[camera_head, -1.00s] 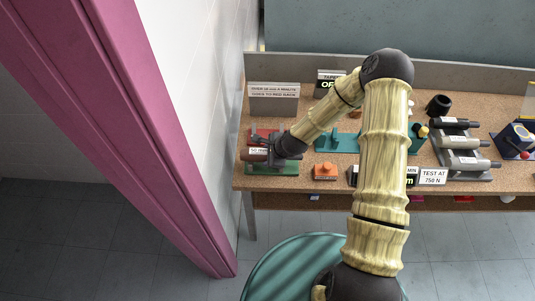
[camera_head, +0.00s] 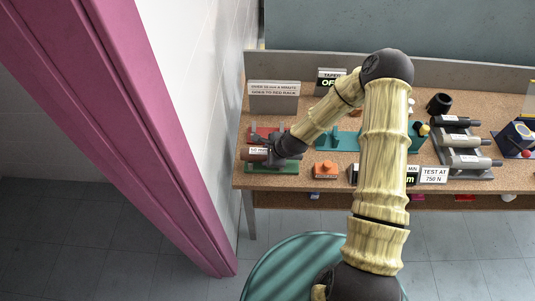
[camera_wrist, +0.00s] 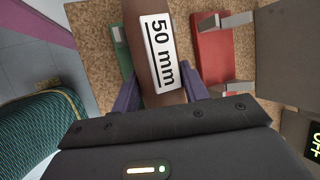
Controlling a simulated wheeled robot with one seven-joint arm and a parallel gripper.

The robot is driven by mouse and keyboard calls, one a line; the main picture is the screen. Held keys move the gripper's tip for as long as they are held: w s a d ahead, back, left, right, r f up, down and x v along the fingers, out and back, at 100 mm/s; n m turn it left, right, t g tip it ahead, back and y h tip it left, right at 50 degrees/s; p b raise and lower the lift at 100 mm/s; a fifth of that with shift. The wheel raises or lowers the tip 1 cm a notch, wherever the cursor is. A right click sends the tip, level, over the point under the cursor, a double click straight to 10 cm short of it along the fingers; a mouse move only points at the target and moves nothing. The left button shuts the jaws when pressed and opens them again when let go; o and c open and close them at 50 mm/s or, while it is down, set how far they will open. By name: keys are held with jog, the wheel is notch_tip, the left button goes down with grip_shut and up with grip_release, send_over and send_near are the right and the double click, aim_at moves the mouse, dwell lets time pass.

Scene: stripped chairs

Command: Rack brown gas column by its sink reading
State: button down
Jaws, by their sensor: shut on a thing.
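The brown gas column (camera_wrist: 140,14) bears a white "50 mm" label and lies level between the fingers of my gripper (camera_wrist: 162,93). In the head view the column (camera_head: 254,154) is at the left of the bench, at the green rack (camera_head: 283,169). The green rack (camera_wrist: 119,45) is partly hidden by the column in the wrist view. I cannot tell if the column touches it. The red rack (camera_wrist: 215,58) is to the right in the wrist view and just behind in the head view (camera_head: 258,133); it looks empty. My gripper (camera_head: 276,153) is shut on the column.
A sign (camera_head: 273,90) sends over 10 mm a minute to the red rack. A display (camera_head: 410,181) is mostly hidden by my arm. An orange block (camera_head: 325,169), a teal fixture (camera_head: 340,141) and a grey rack with dark and grey columns (camera_head: 465,160) stand rightward. The wall is close left.

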jog(key=c, duration=0.7)
grip_release()
jog(key=shift+o, duration=0.2)
jog(key=shift+f, duration=0.1)
jog(key=b+v, duration=0.2)
jog(key=v, duration=1.5)
jog(key=shift+r, duration=0.3)
